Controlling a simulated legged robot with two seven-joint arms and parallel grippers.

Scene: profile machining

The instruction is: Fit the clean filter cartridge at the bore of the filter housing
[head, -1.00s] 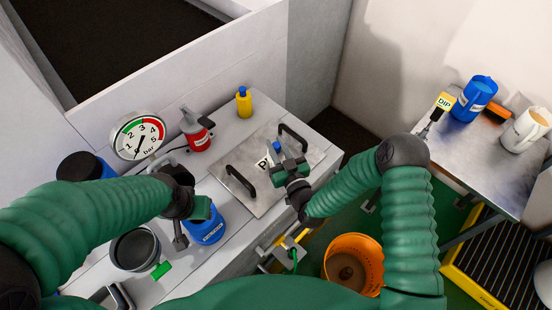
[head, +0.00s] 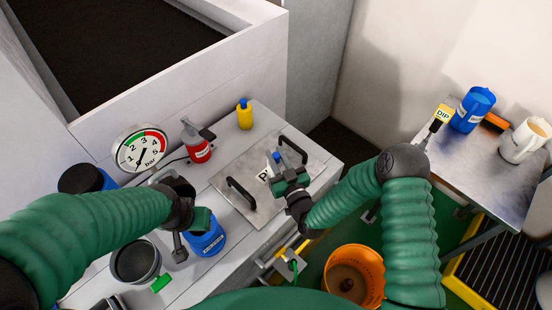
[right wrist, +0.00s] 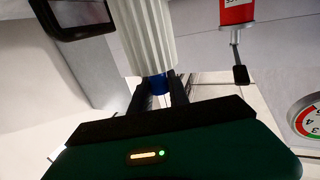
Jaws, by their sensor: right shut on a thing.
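My right gripper (head: 288,180) is shut on the clean filter cartridge, above the metal plate with two handles. In the right wrist view the cartridge (right wrist: 147,35) is a white pleated cylinder. Its blue end (right wrist: 155,84) sits between the jaws, and the body runs out of the top of the picture. In the head view only a small blue part (head: 277,156) shows by the gripper. A round, dark, open vessel (head: 136,262) stands at the lower left; I cannot tell whether it is the filter housing. My left gripper (head: 190,226) is beside a blue bottle (head: 207,243); its jaws are unclear.
The metal plate (head: 248,208) covers the bench's right part. An orange bucket (head: 367,258) is below. A side table (head: 477,175) holds a blue jug and white mug.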

